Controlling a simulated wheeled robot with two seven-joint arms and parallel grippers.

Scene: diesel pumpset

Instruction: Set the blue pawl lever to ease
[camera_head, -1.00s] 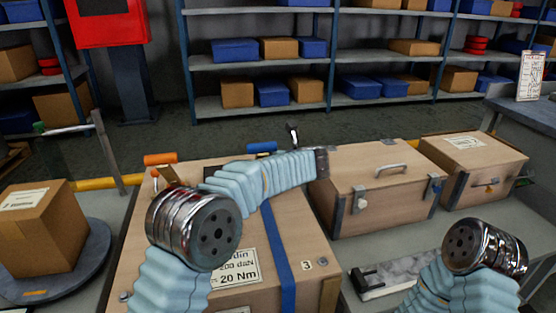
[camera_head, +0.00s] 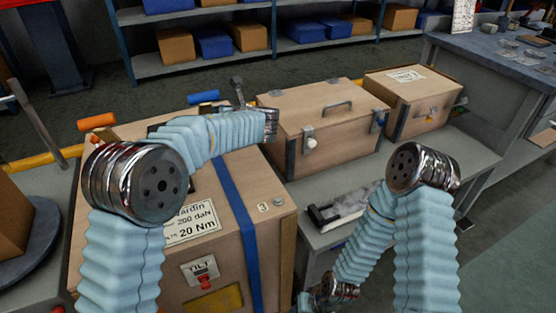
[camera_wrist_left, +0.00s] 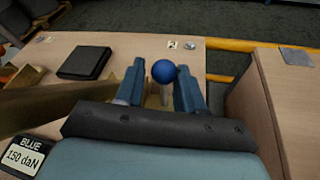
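A blue ball knob (camera_wrist_left: 163,70) on a pale stem, apparently the blue pawl lever, shows in the left wrist view. My left gripper (camera_wrist_left: 160,82) is open, with one blue finger on each side of the knob; I cannot tell whether either touches it. In the head view my left arm reaches over the wooden pumpset case (camera_head: 225,225) and hides this knob and the gripper fingers. A plate reading BLUE 150 daN (camera_wrist_left: 27,155) lies at lower left in the wrist view. My right forearm hangs at lower right in the head view; its fingers are not visible.
A blue cylindrical handle (camera_head: 203,97) and an orange one (camera_head: 97,121) stand at the case's far side. A latched wooden chest (camera_head: 325,125) and another wooden box (camera_head: 412,98) stand to the right. A blue strap (camera_head: 235,205) crosses the case.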

